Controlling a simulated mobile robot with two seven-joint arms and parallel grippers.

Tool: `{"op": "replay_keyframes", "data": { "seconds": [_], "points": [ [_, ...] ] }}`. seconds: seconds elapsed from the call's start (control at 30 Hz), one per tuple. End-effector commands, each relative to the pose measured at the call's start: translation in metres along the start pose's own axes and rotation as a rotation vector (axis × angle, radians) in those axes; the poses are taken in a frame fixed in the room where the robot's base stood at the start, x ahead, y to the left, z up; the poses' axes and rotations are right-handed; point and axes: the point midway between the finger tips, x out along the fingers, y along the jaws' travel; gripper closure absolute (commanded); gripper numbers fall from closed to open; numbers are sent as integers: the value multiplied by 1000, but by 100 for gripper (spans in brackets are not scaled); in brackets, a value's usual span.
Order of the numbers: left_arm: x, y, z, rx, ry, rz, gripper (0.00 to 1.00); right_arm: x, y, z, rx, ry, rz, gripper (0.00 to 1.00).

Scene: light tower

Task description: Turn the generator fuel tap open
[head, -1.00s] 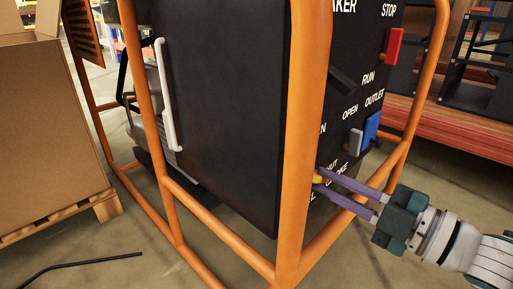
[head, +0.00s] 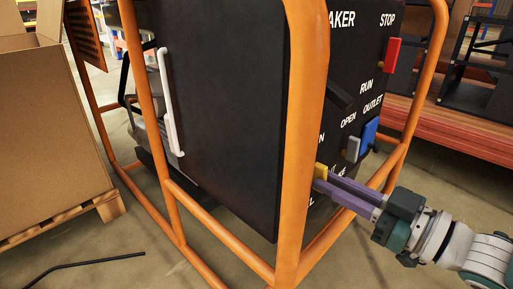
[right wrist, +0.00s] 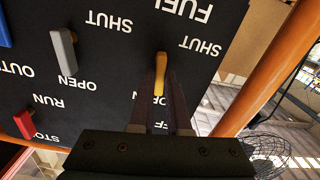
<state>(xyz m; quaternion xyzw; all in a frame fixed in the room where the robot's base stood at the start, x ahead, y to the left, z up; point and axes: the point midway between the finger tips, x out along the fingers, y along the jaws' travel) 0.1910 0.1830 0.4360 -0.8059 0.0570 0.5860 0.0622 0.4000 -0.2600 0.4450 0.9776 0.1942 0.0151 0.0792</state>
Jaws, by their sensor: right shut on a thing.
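The yellow fuel tap lever (right wrist: 161,72) is on the black generator panel, between a SHUT label and a partly covered OPEN label, with FUEL printed nearby. It lies nearly upright in the right wrist view. In the head view its yellow end (head: 321,171) shows just past the orange frame post. My right gripper (head: 321,182) reaches in from the right with its purple fingers close together, shut on the lever. In the right wrist view the fingers (right wrist: 160,100) lie on either side of its near end. My left gripper is not in view.
The orange tube frame (head: 301,130) passes close to my right fingers. A grey lever (head: 353,149), a blue part (head: 370,132) and a red switch (head: 391,55) are on the same panel. A cardboard box (head: 45,120) stands at the left.

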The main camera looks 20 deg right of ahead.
Motion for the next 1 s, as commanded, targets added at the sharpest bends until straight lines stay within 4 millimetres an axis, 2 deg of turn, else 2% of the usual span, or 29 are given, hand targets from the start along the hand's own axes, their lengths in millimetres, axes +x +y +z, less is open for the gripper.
{"op": "replay_keyframes", "data": {
  "seconds": [0.4, 0.9, 0.93, 1.0],
  "points": [
    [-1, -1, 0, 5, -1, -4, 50, 1, 3, -3, 162, 9, -1, 100],
    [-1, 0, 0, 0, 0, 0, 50, 1, 3, -3, 179, 10, -1, 100],
    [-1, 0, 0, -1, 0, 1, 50, 1, 3, -3, 179, 10, -1, 83],
    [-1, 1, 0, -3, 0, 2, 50, 1, 3, -3, 179, 10, -1, 75]
  ]
}}
